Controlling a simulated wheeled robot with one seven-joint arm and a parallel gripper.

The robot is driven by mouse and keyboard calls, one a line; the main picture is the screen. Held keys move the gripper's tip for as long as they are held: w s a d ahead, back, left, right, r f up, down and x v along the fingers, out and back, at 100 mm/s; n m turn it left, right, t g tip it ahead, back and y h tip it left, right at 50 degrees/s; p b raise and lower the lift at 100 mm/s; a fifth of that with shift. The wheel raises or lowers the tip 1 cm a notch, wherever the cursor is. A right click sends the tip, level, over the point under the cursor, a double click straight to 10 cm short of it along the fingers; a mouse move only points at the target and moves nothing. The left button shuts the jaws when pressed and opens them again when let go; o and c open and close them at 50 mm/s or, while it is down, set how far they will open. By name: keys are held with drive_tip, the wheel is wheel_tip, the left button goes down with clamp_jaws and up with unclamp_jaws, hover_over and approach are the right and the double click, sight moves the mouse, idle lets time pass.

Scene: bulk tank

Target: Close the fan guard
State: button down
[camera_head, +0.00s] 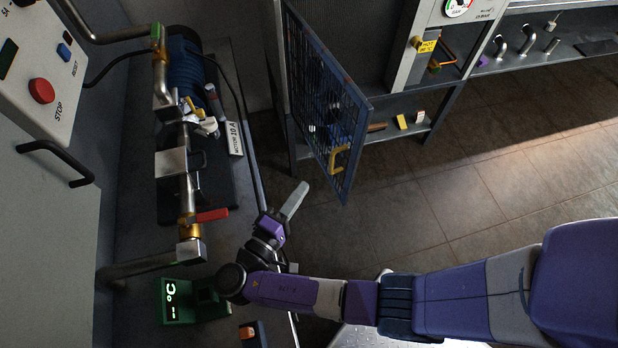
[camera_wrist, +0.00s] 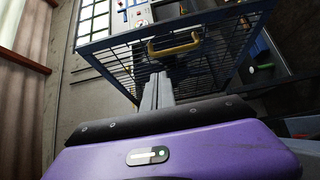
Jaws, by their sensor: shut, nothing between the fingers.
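The fan guard (camera_head: 322,108) is a blue-framed mesh door with a yellow handle (camera_head: 339,158) near its lower free edge. It stands swung open, out from the frame at its upper left in the head view. The guard (camera_wrist: 120,66) also shows in the wrist view, with its yellow handle (camera_wrist: 174,43) just beyond my fingertips. My gripper (camera_head: 300,190) is shut and empty, to the lower left of the handle and apart from it in the head view. In the wrist view my shut fingers (camera_wrist: 158,80) point toward the handle. The fan itself is not clearly visible behind the mesh.
A bench with piping, a red-handled valve (camera_head: 211,215) and a blue motor (camera_head: 185,65) lies left of my gripper. A green display unit (camera_head: 195,300) is near my wrist. A shelf (camera_head: 385,130) with small items is behind the guard. Tiled floor (camera_head: 470,200) is clear at right.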

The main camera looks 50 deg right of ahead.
drive_tip(key=w+d+p, duration=0.1)
drive_tip(key=d+p, duration=0.1)
drive_tip(key=d, duration=0.7)
drive_tip(key=shift+w+d+p, duration=0.25)
drive_tip(key=shift+d+p, duration=0.05)
drive_tip(key=shift+d, duration=0.05)
